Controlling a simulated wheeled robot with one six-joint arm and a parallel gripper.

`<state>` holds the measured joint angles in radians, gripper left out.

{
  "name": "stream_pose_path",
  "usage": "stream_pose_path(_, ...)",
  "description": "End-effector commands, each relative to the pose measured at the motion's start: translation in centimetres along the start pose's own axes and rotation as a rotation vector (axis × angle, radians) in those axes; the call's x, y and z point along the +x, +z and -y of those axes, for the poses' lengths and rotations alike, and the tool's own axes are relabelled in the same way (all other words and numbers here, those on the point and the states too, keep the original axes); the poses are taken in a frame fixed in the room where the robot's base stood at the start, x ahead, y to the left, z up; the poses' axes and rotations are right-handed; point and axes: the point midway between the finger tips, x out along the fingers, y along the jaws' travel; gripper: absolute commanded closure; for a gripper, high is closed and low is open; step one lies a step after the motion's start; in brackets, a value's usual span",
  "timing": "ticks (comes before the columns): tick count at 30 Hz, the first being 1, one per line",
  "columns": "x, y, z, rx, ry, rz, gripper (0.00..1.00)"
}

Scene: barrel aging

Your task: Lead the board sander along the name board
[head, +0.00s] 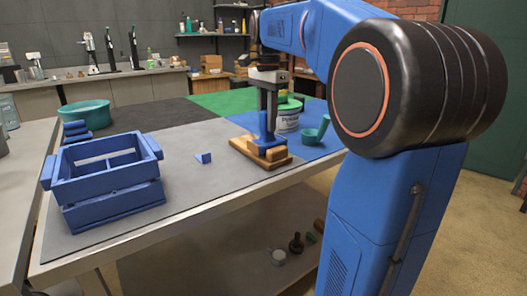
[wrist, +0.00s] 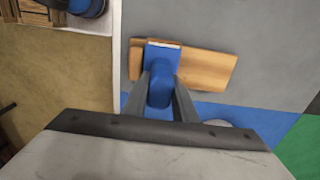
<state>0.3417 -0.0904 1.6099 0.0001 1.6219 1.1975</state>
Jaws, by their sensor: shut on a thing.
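The name board (head: 242,146) is a pale brown wooden plank lying flat on the workbench. It also shows in the wrist view (wrist: 208,70), lying slantwise. The blue board sander (head: 263,127) is over the board. In the wrist view the sander (wrist: 163,54) covers the board's left part, with a short end of wood showing to its left. My gripper (head: 267,108) points down from above and is shut on the sander's blue handle, one finger on each side in the wrist view (wrist: 161,88). The sander's underside is hidden, so I cannot tell whether it touches the wood.
A blue crate (head: 106,188) stands left on the bench, with a small blue wedge (head: 203,158) between it and the board. A paint can (head: 287,120) and a green scoop (head: 316,132) stand close behind and right. The grey mat (head: 190,190) in front is clear.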

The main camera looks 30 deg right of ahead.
Motion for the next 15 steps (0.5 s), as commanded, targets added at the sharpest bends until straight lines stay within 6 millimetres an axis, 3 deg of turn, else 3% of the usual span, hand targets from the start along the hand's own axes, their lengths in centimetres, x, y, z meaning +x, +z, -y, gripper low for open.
stream_pose_path(6, 1.1, 0.0, 0.0, 0.0, 0.0, 0.0, 1.0)
stream_pose_path(15, 1.2, 0.0, 0.0, 0.0, 0.0, 0.0, 1.0)
